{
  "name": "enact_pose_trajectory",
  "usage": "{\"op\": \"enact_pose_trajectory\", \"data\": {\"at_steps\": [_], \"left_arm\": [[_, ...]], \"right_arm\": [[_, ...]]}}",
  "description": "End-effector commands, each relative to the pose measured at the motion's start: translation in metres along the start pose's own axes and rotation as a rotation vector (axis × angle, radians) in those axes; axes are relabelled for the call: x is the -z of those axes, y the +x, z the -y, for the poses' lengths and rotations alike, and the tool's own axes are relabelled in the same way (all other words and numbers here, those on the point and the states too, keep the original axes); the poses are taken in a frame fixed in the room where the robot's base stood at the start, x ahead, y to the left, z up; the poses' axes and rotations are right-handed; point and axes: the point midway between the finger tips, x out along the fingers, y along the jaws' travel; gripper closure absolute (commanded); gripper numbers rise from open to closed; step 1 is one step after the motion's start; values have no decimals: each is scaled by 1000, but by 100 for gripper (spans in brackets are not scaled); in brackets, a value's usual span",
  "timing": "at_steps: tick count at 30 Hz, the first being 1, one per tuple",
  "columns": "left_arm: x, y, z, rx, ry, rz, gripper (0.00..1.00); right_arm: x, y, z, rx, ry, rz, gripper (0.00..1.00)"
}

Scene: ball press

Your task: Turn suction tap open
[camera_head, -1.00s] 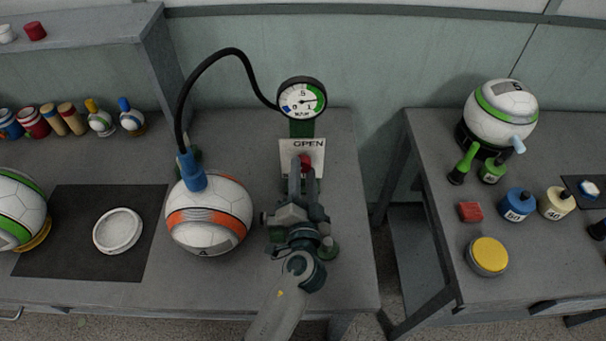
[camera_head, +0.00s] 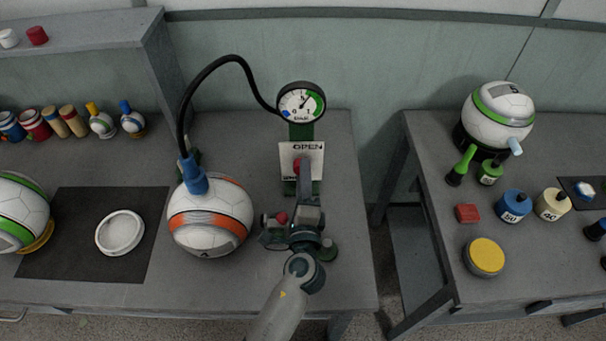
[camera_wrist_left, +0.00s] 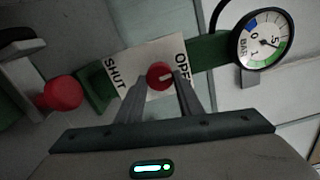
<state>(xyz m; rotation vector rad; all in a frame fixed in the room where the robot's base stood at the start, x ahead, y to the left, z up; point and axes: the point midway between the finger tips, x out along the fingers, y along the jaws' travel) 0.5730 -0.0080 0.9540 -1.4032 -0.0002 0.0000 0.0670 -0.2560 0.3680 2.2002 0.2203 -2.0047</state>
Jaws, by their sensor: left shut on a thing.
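The suction tap is a small red knob (camera_wrist_left: 160,75) on a white plate (camera_wrist_left: 140,66) marked SHUT and OPEN, fixed to a green stand. In the head view the plate (camera_head: 313,151) shows OPEN at its top, and part of the red knob shows at the fingertips. My left gripper (camera_head: 303,170) is shut on the knob, with one finger on each side in the left wrist view (camera_wrist_left: 164,82). A pale mark on the knob is too small to read surely. The round gauge (camera_head: 301,102) stands above the plate, its needle pointing up and right. My right gripper is out of view.
A black hose runs from the gauge to a blue fitting (camera_head: 194,180) on the orange-striped ball (camera_head: 210,222), close left of my gripper. Another red knob (camera_wrist_left: 62,93) sits near the gripper. A white ring (camera_head: 119,233) lies on the dark mat. A gap separates the right table.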

Motion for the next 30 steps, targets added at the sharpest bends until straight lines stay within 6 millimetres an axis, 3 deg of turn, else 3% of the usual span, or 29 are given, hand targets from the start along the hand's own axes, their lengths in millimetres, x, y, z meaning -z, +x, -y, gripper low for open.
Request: {"op": "enact_pose_trajectory", "data": {"at_steps": [9,21,22,24,30], "left_arm": [[0,1,1,2,102,0,89],[0,1,1,3,112,0,89],[0,1,1,3,112,0,64],[0,1,1,3,111,0,48],[0,0,0,1,110,0,48]], "right_arm": [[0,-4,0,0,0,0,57],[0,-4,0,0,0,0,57],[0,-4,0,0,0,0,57],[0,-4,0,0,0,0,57],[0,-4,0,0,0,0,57]]}}
